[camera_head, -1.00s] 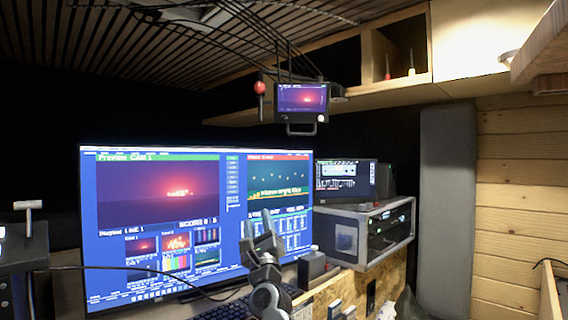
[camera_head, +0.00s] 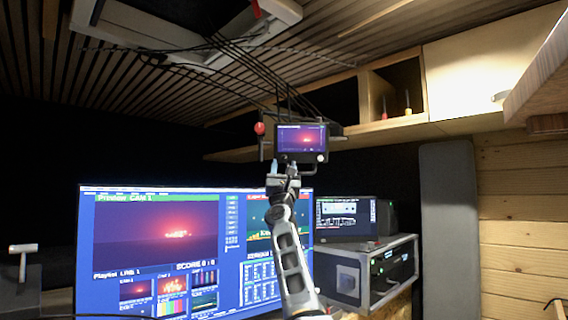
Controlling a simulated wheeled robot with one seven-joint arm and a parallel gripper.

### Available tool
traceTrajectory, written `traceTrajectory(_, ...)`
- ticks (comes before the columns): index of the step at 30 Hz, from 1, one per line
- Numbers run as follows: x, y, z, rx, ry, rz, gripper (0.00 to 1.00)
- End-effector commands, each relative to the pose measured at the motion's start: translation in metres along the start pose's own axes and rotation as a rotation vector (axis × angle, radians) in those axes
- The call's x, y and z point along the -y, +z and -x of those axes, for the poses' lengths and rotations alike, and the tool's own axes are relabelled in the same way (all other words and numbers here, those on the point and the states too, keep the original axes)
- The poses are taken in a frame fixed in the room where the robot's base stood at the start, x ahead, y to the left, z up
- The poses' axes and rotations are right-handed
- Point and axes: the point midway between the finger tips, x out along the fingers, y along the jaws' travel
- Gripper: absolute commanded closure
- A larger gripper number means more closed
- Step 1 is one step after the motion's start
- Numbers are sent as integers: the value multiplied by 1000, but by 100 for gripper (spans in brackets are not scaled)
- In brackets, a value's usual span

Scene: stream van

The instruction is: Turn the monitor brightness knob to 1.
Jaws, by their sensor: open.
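A small monitor (camera_head: 301,137) hangs below the ceiling cables, its lit screen showing a red glow. A small white round knob (camera_head: 320,158) sits at the lower right corner of its front. The number the knob points to is too small to read. My gripper (camera_head: 283,164) is open and empty, pointing up at the lower left edge of the monitor, to the left of the knob. It covers part of the monitor's lower edge. I cannot tell whether it touches the monitor.
A large screen (camera_head: 158,240) stands behind my arm. A smaller screen (camera_head: 345,217) sits on a rack case (camera_head: 352,275) at right. A red ball (camera_head: 260,128) hangs left of the monitor. A wooden shelf (camera_head: 470,75) runs along the upper right. Space right of the monitor looks clear.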

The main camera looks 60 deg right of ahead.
Motion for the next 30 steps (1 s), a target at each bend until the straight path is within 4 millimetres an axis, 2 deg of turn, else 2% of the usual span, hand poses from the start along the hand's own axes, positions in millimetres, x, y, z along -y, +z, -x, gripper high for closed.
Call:
traceTrajectory(1,1,1,-8,0,-1,2,52)
traceTrajectory(6,0,0,-20,-1,0,1,52)
traceTrajectory(15,0,0,-22,0,0,1,52)
traceTrajectory(30,0,0,-22,0,0,1,99)
